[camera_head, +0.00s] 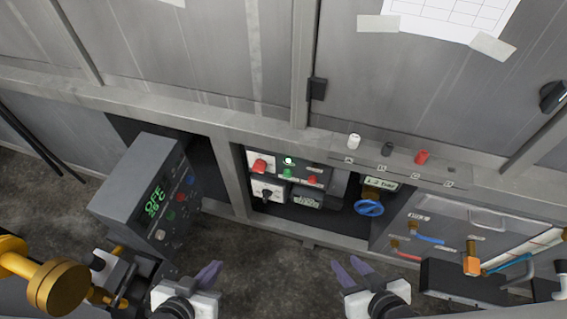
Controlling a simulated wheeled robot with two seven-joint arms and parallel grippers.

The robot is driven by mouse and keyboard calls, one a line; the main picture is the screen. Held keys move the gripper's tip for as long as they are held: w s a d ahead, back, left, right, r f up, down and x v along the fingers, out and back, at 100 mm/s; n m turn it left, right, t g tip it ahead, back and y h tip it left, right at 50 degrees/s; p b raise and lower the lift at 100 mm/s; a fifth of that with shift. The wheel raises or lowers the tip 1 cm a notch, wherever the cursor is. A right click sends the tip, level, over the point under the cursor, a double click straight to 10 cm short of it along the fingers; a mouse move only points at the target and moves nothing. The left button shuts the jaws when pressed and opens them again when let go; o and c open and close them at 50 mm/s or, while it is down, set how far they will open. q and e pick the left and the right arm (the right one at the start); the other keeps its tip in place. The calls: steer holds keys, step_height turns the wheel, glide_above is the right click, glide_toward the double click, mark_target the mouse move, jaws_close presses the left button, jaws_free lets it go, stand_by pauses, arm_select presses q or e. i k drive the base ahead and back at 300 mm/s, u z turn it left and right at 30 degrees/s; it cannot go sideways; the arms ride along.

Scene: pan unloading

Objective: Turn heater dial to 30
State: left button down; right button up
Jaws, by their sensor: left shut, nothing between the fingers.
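A dark grey box (125,196) with a lit green display (155,202) stands at the left, tilted in the picture. The display seems to read OFF above a short, unclear second line. Several small coloured buttons and a small pale knob (160,234) are on its front. I cannot tell for sure which control is the heater dial. My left gripper (212,268) is shut and empty, with purple fingers, below and right of the box, apart from it. My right gripper (350,265) has its purple fingers apart, with nothing between them, over the floor at lower middle.
An open bay in the middle holds a small control panel (318,158) with red and green knobs, and a blue valve wheel (369,208). A black dial (553,97) is on the wall at far right. Coloured handles sit at lower right. The floor between my grippers is clear.

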mark_target(267, 193)
steer(key=u, duration=2.45)
steer(key=k, duration=0.85)
steer(key=z, duration=0.75)
steer(key=i, duration=0.5)
steer(key=z, duration=0.05)
